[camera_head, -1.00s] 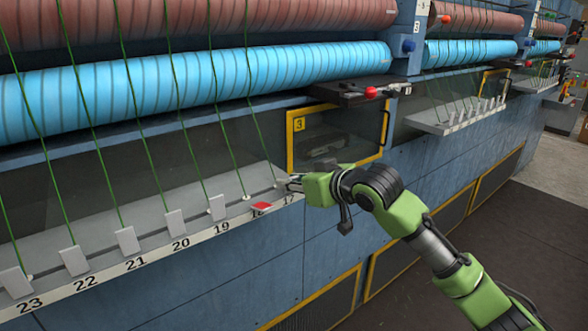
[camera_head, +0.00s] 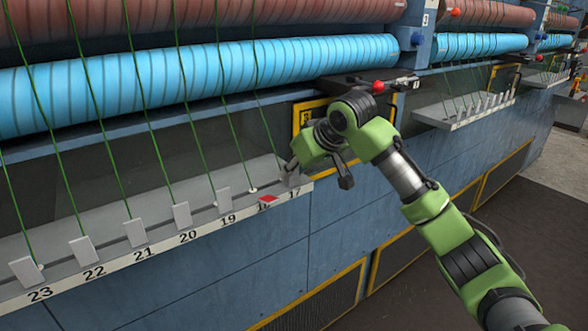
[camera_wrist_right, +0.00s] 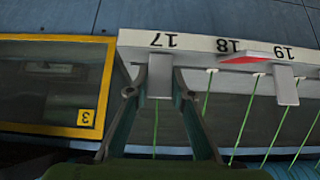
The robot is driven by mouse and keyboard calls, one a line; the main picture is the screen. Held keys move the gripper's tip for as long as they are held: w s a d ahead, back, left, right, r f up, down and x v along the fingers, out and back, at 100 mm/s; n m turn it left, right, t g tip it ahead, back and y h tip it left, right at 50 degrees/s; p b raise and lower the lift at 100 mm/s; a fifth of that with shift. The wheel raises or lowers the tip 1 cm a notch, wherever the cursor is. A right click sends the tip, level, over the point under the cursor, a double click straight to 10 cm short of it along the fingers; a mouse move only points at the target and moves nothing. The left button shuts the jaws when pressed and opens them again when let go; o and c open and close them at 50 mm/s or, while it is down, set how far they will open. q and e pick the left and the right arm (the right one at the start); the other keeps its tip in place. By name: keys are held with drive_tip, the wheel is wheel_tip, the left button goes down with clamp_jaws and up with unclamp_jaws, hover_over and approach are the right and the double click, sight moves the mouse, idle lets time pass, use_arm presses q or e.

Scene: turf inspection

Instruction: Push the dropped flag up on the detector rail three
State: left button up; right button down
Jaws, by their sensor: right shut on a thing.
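A grey flag (camera_wrist_right: 160,76) stands at position 17, beside the red one. My right gripper (camera_wrist_right: 159,94) is shut on this grey flag, its fingers either side; in the head view the gripper (camera_head: 290,178) is at the rail's right end. My left gripper is not in view.
Several grey flags, such as the one at 19 (camera_head: 223,197), stand along the rail. A yellow-framed window (camera_wrist_right: 88,85) marked 3 is beside the rail end. Floor at lower right is clear.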

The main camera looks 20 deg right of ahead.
drive_tip(key=c, duration=1.8)
unclamp_jaws()
drive_tip(key=shift+o, duration=0.2)
drive_tip(key=shift+s, duration=0.1)
drive_tip(key=shift+s+r, duration=0.1)
drive_tip(key=shift+r, duration=0.15)
drive_tip(key=v, duration=1.1)
drive_tip(key=shift+s+r, duration=0.15)
drive_tip(key=shift+r, duration=0.05)
drive_tip(key=shift+d, duration=0.15)
